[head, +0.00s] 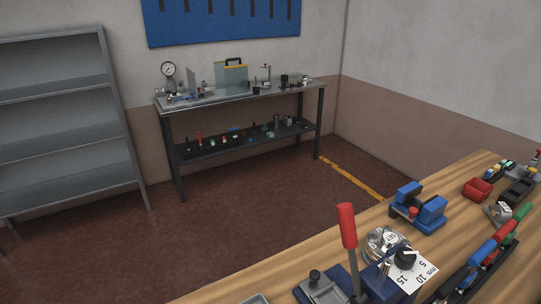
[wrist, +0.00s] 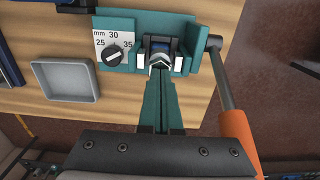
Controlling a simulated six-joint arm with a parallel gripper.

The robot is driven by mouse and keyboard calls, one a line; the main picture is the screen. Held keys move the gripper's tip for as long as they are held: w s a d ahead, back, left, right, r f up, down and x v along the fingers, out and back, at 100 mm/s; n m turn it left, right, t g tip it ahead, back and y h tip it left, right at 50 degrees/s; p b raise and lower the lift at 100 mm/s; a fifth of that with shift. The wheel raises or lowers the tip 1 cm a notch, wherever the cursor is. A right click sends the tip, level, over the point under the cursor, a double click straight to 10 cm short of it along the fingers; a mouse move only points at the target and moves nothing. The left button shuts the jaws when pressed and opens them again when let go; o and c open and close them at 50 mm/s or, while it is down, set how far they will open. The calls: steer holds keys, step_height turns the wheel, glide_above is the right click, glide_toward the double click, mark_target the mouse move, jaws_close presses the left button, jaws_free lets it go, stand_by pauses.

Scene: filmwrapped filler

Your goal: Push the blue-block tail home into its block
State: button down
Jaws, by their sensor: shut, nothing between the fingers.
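In the wrist view my gripper (wrist: 160,67) has its teal fingers together, with nothing held. The tips lie at the front of a teal block (wrist: 182,27), over or against metal parts in its slot; contact cannot be told. A small dark blue piece (wrist: 160,43) shows in that slot. The block has a dial plate (wrist: 114,44) marked 25, 30, 35 and an orange-handled lever (wrist: 238,135) on its right. In the head view a blue block (head: 377,283) with a red-handled lever (head: 347,226) stands at the bench front. Which piece is the tail cannot be told.
A grey tray (wrist: 66,81) lies left of the teal block on the wooden bench. In the head view a blue vice-like fixture (head: 418,208), a red bin (head: 477,189) and a rack of coloured-handled tools (head: 480,262) stand on the bench. The bench edge is close to my fingers.

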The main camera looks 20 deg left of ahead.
steer(key=shift+f, duration=0.1)
steer(key=shift+f, duration=1)
step_height(320, 180, up, 15)
steer(key=shift+f, duration=0.2)
steer(key=shift+a, duration=0.1)
steer(key=w+d+f+m+y, duration=0.1)
steer(key=w+d+m, duration=0.35)
steer(key=d, duration=0.75)
steer(key=w+d+f+m, duration=0.1)
steer(key=w+d+m, duration=0.35)
steer(key=d, duration=0.85)
steer(key=s+d+f+m, duration=0.4)
steer(key=s+d+m, duration=0.1)
steer(key=s+d, duration=0.1)
steer(key=shift+d+m+y, duration=0.3)
steer(key=shift+d+y, duration=0.1)
steer(key=shift+d, duration=0.2)
